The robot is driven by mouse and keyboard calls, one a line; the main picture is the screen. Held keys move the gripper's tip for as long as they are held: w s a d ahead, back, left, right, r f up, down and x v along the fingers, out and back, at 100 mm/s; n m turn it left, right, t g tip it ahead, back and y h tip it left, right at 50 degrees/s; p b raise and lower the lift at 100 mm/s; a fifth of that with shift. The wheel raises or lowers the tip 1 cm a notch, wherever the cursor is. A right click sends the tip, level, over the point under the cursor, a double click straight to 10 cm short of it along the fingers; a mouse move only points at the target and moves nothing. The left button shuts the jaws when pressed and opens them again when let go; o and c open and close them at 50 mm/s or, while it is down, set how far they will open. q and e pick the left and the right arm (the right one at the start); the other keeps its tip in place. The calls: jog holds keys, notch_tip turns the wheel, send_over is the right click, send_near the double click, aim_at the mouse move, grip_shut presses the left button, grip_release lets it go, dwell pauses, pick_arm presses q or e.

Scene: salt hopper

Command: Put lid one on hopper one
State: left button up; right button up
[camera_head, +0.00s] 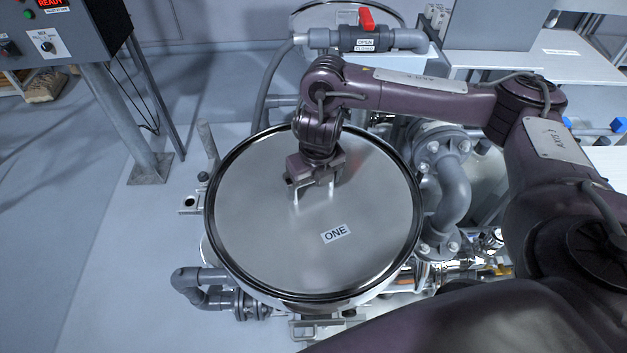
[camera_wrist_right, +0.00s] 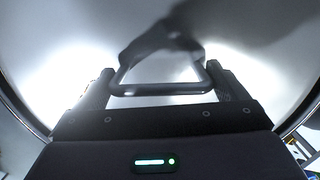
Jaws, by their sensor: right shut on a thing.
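Lid one (camera_head: 290,245) is a round, shiny metal disc with a dark rim and a label reading ONE. It lies over hopper one (camera_head: 345,305), whose metal wall shows only as a strip below the lid's near edge. The lid hides the hopper's mouth, and I cannot tell whether the rim touches all round. My right gripper (camera_head: 315,189) points down at the lid, a little above its middle in the picture. It is shut on the lid's handle, a bar that shows between the fingers in the right wrist view (camera_wrist_right: 160,90). My left gripper is not in view.
Grey pipes with flanges (camera_head: 455,195) stand close at the right of the hopper. A red-handled valve (camera_head: 367,22) is behind it. A control box (camera_head: 60,35) on a post stands at the far left. The floor at left (camera_head: 110,255) is clear.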

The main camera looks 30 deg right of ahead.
aim_at(315, 198)
jog(key=shift+f, duration=0.2)
jog(key=o, duration=1.3)
jog(key=shift+c, duration=0.2)
jog(key=shift+o, duration=0.4)
jog(key=shift+s, duration=0.1)
notch_tip(315, 198, up, 8)
jog(key=p, duration=0.2)
jog(key=shift+s+f, duration=0.15)
jog(key=shift+s, duration=0.25)
